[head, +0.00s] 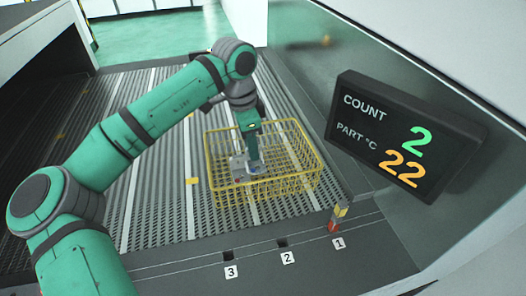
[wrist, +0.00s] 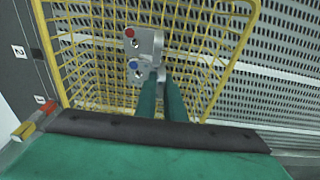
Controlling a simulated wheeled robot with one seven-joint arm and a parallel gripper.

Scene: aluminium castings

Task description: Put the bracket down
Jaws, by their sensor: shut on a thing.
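The bracket is a grey metal casting (wrist: 146,45) with a red and a blue mark and a few holes. My gripper (wrist: 162,84) is shut on one end of it, with both green fingers close together. In the head view the bracket (head: 238,168) is within the outline of a yellow wire basket (head: 268,196), towards its left side. My gripper (head: 254,166) reaches down into the basket from above. I cannot tell whether the bracket touches the basket floor. The basket's yellow wires (wrist: 78,62) surround the bracket in the wrist view.
The basket stands on a slatted grey conveyor (head: 160,215). A dark ledge in front carries labels 1, 2 and 3, with a red and yellow post (head: 336,217) by label 1. A display (head: 398,135) at right reads count 2 and part 22 °C.

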